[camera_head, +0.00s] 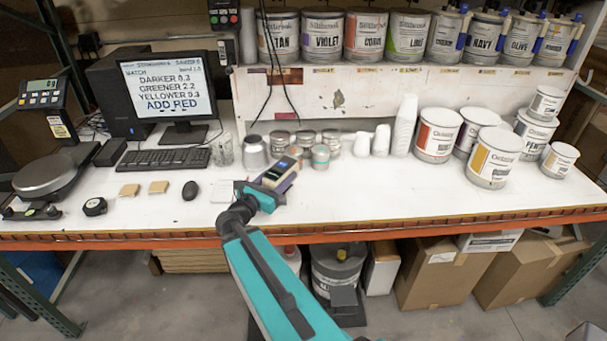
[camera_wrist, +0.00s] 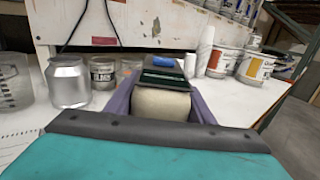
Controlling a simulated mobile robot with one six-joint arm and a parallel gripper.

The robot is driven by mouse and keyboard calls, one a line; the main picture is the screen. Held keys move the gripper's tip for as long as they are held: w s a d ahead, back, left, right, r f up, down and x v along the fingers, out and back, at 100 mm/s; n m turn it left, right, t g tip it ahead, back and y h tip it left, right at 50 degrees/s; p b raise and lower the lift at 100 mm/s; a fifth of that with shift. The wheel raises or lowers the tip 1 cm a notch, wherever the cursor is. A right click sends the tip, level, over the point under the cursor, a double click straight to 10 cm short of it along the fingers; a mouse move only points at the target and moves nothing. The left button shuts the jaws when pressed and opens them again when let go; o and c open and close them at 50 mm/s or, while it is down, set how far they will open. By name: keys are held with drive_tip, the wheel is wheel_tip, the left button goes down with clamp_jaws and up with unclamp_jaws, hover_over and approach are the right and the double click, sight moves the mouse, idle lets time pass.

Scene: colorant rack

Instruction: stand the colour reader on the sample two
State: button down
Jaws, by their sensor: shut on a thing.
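My gripper (camera_head: 275,184) is shut on the colour reader (camera_head: 285,165), above the bench towards its front middle. In the wrist view the purple fingers (camera_wrist: 163,103) sit on both sides of the reader (camera_wrist: 162,104), which has a cream body, a dark top and a blue part. Two small tan sample cards, a left one (camera_head: 129,190) and a right one (camera_head: 158,187), lie flat in front of the keyboard, left of my gripper. I cannot read which is sample two. The reader's underside is hidden.
A black mouse (camera_head: 190,190) and a pale flat square (camera_head: 225,192) lie between the cards and my gripper. A glass beaker (camera_head: 222,150), a metal can (camera_head: 255,152) and small tins (camera_head: 280,142) stand behind. White paint tubs (camera_head: 437,134) fill the right.

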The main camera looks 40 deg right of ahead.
drive_tip(key=w+a+n+t+y+b, duration=0.1)
drive_tip(key=w+a+n+t, duration=0.2)
drive_tip(key=a, duration=1)
drive_tip(key=w+a+n+t+y, duration=0.15)
drive_tip(key=w+a, duration=0.35)
drive_tip(key=a, duration=0.8)
drive_tip(key=a+f+t+y+b, duration=0.1)
drive_tip(key=a+f+t+b, duration=0.1)
drive_tip(key=a+f+b, duration=0.7)
drive_tip(key=shift+s+a+f+n+b, duration=0.15)
drive_tip(key=shift+a+f+n+b, duration=0.15)
drive_tip(key=shift+a+b, duration=0.7)
drive_tip(key=shift+a+t, duration=0.35)
drive_tip(key=shift+t, duration=0.1)
